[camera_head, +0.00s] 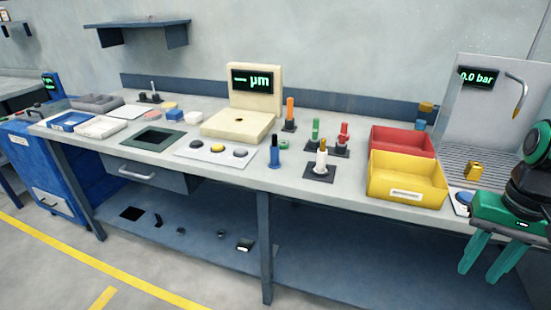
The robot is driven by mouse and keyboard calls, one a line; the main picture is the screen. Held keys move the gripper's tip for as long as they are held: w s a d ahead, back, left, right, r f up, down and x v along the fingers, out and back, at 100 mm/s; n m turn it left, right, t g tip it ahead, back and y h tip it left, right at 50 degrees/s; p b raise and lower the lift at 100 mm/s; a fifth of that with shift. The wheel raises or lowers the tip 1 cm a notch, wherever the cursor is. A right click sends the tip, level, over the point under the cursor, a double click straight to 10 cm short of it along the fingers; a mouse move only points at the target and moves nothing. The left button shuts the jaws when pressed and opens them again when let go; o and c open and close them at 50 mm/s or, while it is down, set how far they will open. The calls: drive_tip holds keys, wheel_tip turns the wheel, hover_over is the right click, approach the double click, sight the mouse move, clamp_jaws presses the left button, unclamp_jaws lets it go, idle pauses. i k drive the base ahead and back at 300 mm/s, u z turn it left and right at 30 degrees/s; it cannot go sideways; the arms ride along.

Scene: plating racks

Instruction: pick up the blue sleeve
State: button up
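The blue sleeve (275,158) stands upright near the front edge of the bench, with a dark post or tip showing above it. No dark square base like those under its neighbours is clearly visible there. A white sleeve (321,158) on a dark-based post stands close to its right. My gripper (488,263) hangs at the far right, in front of the bench, with its two green fingers apart and nothing between them. It is well to the right of the blue sleeve.
Green (315,130), red (343,131) and orange (290,108) pieces stand upright behind. A yellow bin (405,190) and a red bin (402,139) lie between the sleeve and my gripper. A cream gauge (254,76) stands behind left. A three-button panel (216,152) lies left.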

sight(274, 164)
drive_tip(key=z, duration=1.4)
drive_tip(key=k, duration=1.35)
drive_tip(key=u, duration=1.35)
drive_tip(key=i, duration=1)
drive_tip(key=z, duration=0.1)
